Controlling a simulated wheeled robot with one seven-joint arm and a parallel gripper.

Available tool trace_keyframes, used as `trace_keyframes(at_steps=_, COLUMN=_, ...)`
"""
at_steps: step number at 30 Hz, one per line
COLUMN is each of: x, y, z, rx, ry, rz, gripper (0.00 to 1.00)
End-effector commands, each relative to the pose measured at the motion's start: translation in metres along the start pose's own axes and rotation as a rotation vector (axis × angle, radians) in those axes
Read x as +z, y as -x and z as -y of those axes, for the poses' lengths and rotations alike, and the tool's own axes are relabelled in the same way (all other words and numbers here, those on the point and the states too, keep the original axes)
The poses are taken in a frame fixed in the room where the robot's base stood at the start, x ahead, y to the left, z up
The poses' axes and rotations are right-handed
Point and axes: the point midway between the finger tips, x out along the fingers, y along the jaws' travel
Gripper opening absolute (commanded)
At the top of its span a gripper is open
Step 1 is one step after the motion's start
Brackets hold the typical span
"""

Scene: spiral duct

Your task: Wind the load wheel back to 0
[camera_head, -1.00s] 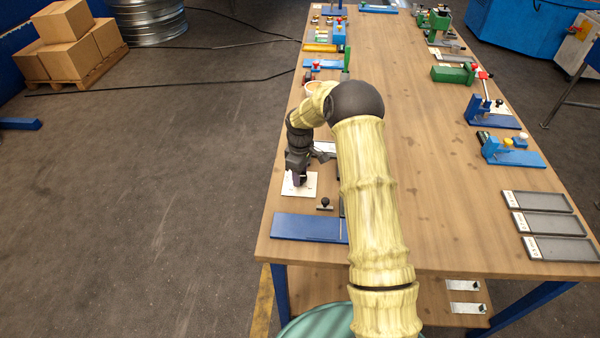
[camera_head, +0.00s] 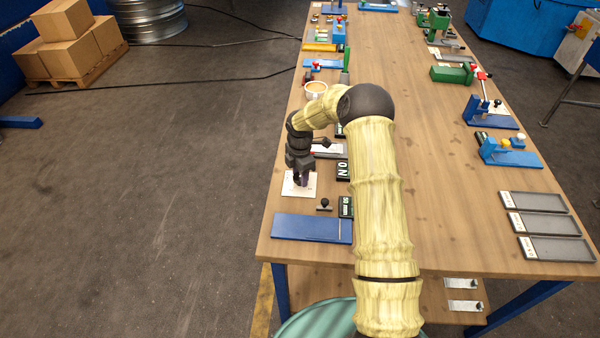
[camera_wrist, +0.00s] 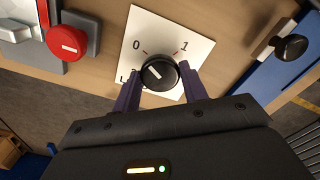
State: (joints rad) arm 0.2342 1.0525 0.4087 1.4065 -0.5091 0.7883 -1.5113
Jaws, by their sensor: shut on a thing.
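A round black knob (camera_wrist: 160,73) with a short white mark on its cap sits on a white plate (camera_wrist: 188,28) printed with 0 on the left and 1 on the right. A label at the plate's lower left is partly hidden by a finger; only an "L" shows. The white mark lies left of the knob's middle, slanted. My gripper (camera_wrist: 160,92) has its two purple fingers on either side of the knob, shut on it. In the head view my gripper (camera_head: 301,182) is over the white plate (camera_head: 289,190) at the table's left edge.
A red round button (camera_wrist: 67,42) is left of the plate in the wrist view. A small black-knobbed piece (camera_head: 324,203) and a blue plate (camera_head: 305,228) are nearer the table front. Dark signs (camera_head: 343,170) stand to the right. The table's middle is mostly clear.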

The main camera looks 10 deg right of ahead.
Motion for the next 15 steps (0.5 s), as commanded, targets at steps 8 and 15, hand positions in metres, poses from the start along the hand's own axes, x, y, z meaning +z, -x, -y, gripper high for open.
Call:
trace_keyframes(at_steps=8, x=-0.0014, y=0.0031, z=-0.0029, rx=0.009, ry=0.15, rz=-0.001, gripper=0.2)
trace_keyframes(at_steps=15, x=-0.0014, y=0.0026, z=-0.0028, rx=0.009, ry=0.194, rz=-0.001, gripper=0.2)
